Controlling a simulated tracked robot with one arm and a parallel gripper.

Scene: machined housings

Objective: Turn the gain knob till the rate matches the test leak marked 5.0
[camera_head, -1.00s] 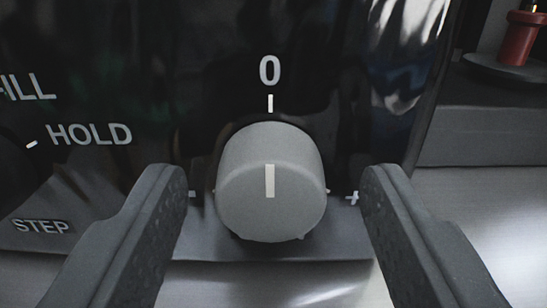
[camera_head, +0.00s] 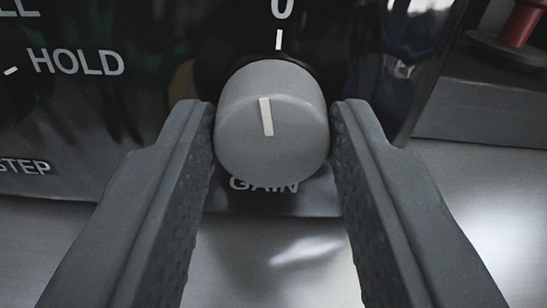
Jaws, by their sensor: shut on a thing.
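The grey gain knob (camera_head: 272,125) sits on the glossy black panel (camera_head: 120,100), above the lettering GAIN. Its white pointer line stands nearly upright, its top leaning slightly left. A white tick and a partly cut-off 0 are above it. My gripper (camera_head: 272,130) is shut on the knob, with one dark textured finger at its left side and one at its right. The minus and plus marks are hidden behind the fingers. No rate readout and no test leak marked 5.0 can be made out.
HOLD and STEP labels (camera_head: 78,62) are on the panel at the left. A red fitting on a dark round base (camera_head: 510,48) stands at the upper right, beyond the panel's edge. Bare brushed metal (camera_head: 475,205) lies below and to the right.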

